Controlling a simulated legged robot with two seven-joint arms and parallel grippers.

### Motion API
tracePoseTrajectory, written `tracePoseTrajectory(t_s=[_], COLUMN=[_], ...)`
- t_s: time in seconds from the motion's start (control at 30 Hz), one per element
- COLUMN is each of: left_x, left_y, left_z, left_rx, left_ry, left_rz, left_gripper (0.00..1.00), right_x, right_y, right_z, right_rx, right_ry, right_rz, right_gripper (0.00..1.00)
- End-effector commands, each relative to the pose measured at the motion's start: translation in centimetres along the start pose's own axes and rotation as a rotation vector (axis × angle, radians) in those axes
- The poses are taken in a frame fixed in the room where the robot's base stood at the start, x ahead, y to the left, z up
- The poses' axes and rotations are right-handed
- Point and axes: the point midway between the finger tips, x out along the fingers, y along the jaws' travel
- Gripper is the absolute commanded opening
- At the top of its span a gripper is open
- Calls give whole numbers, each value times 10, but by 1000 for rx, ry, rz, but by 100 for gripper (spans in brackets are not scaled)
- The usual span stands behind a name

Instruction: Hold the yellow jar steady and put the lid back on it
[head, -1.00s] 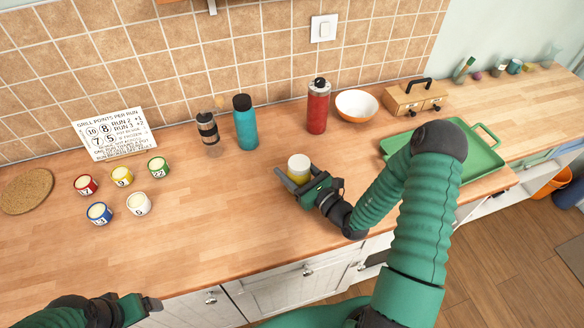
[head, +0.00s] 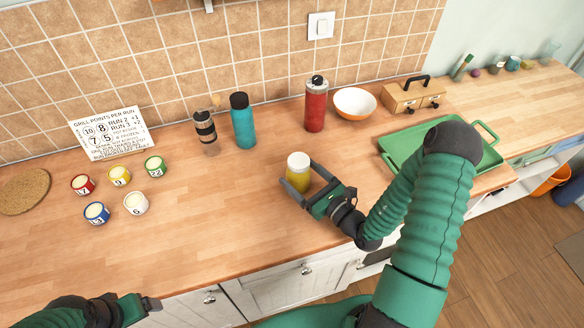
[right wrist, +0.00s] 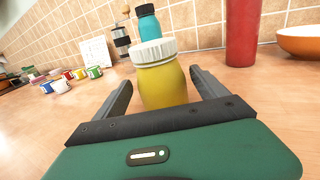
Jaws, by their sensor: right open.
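The yellow jar (head: 297,181) stands upright near the counter's front edge. A white ribbed lid (head: 298,160) sits on its top; I cannot tell whether it is screwed down. My right gripper (head: 298,174) is open, with its fingers low on either side of the jar. In the right wrist view the jar (right wrist: 163,88) and its lid (right wrist: 154,51) show upright between the fingers (right wrist: 160,82), with small gaps at the sides. My left gripper (head: 146,306) is at the lower left, over the front edge, away from the jar; its jaws are unclear.
A teal bottle (head: 243,122), a grinder (head: 206,133), a red bottle (head: 316,105) and a bowl (head: 355,104) stand along the back. Several small cups (head: 120,176) are at left. A green tray (head: 400,151) is at right. The counter left of the jar is clear.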

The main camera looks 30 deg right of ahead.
Motion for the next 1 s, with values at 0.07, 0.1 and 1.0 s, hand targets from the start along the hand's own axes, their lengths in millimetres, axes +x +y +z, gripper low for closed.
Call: tracePoseTrajectory(t_s=[0.07, 0.1, 1.0], left_x=[4, 6, 10], left_y=[0, 0, 0], left_z=[1, 1, 2], left_rx=[0, 0, 0], left_ry=[0, 0, 0], left_rz=[0, 0, 0], left_gripper=[83, 83, 83], right_x=[-20, -30, -75], right_y=[-2, -1, 0], right_z=[-2, -2, 0], right_rx=[0, 0, -1], right_ry=[2, 2, 0], right_rz=[-5, -4, 0], right_gripper=[83, 83, 83])
